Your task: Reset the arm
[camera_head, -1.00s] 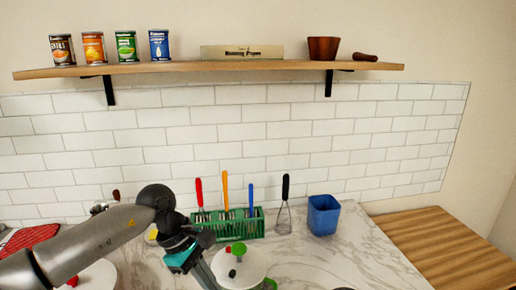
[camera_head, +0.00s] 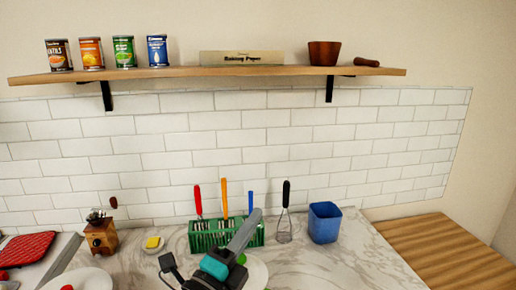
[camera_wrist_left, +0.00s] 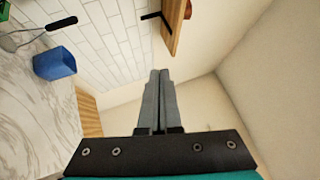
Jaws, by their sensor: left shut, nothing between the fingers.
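My left gripper (camera_head: 255,214) is at the bottom centre of the head view, above the counter. Its grey fingers point up and to the right and cover part of the green utensil rack (camera_head: 201,238) and the white lidded pot (camera_head: 259,274). In the left wrist view the two fingers (camera_wrist_left: 160,73) lie together with nothing between them. My right gripper is not in view.
A wooden grinder (camera_head: 101,237) and a small dish with a yellow piece (camera_head: 153,243) are left. The wall shelf (camera_head: 230,71) carries cans. The right counter is clear.

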